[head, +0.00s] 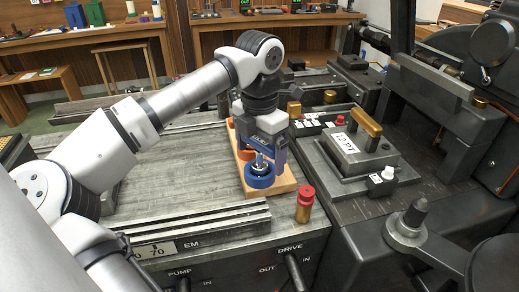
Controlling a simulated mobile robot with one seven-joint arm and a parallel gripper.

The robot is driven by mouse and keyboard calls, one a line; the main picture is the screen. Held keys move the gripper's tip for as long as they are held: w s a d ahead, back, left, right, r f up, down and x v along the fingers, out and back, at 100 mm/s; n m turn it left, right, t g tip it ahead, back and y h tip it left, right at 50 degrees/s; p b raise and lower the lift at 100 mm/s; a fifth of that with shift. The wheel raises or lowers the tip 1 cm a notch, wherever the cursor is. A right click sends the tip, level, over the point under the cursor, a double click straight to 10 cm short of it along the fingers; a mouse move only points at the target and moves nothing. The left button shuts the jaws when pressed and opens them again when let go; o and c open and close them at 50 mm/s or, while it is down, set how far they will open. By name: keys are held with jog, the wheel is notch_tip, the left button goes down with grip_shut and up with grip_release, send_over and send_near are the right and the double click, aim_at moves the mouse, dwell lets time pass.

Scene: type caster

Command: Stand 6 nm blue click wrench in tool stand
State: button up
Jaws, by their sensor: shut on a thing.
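The tool stand is a wooden board (286,184) on the grey machine bed, with a blue round holder (260,181) at its front end and an orange-red one (233,124) further back. My gripper (264,152) points down over the front of the board, just above the blue holder. It is shut on the click wrench, of which only a small silvery part (259,160) shows between the fingers and the holder. Most of the wrench is hidden by the gripper. I cannot tell whether its lower end is inside the blue holder or just above it.
A brass cylinder with a red top (304,205) stands right of the board's front end. A dark block marked 12 PT with a brass handle (367,122) sits further right. A ribbed metal rail (200,230) runs in front. The bed left of the board is clear.

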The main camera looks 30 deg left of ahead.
jog(key=shift+f, duration=0.1)
jog(key=o, duration=1)
jog(key=shift+o, duration=0.2)
notch_tip(320, 180, up, 14)
jog(key=p, duration=0.9)
jog(key=shift+f, duration=0.15)
